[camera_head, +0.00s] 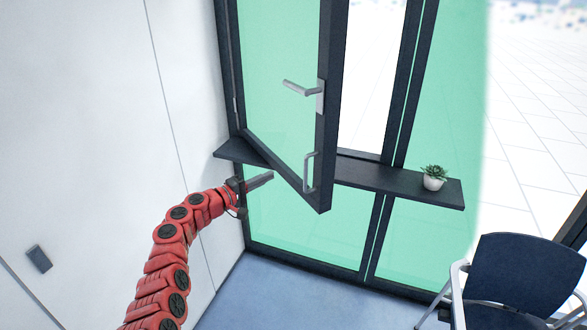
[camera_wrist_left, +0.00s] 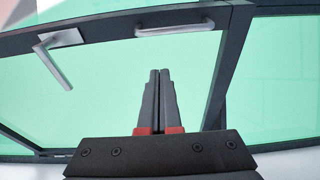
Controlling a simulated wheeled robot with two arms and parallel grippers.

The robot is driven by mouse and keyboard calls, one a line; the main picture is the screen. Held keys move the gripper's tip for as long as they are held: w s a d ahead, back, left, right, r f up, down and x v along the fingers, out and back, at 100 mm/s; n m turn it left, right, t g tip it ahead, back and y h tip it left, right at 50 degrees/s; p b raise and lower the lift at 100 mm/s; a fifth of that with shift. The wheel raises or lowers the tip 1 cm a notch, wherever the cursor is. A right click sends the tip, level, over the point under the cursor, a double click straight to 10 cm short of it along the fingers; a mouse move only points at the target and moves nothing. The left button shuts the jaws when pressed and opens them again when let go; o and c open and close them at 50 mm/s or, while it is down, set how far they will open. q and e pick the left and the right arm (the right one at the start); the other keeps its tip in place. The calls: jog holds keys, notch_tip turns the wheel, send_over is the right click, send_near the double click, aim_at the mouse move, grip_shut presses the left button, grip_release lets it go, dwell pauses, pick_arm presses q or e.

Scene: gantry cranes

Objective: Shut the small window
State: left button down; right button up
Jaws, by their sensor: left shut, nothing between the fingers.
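The small window (camera_head: 327,120) has a dark frame and green-tinted glass. In the head view it stands open, swung inward from its left side, with a gap to the opening behind it. A silver lever handle (camera_head: 302,89) and a silver pull bar (camera_head: 309,172) are on its free edge. In the left wrist view the lever handle (camera_wrist_left: 56,52) is at upper left and the pull bar (camera_wrist_left: 175,29) at top. My left gripper (camera_head: 268,176) is shut and empty, left of the window's lower corner; its fingers also show in the left wrist view (camera_wrist_left: 158,80). My right gripper is not in view.
A dark sill shelf (camera_head: 385,179) runs below the window, with a potted plant (camera_head: 434,177) at its right. A blue chair (camera_head: 515,275) stands at lower right. A white wall (camera_head: 100,110) is on the left. The blue floor (camera_head: 300,295) in the middle is clear.

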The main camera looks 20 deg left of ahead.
pick_arm(q)
jog(key=w+d+p, duration=0.1)
jog(key=w+d, duration=0.5)
jog(key=shift+w+d, duration=0.3)
jog(key=shift+w, duration=0.05)
jog(key=shift+f, duration=0.15)
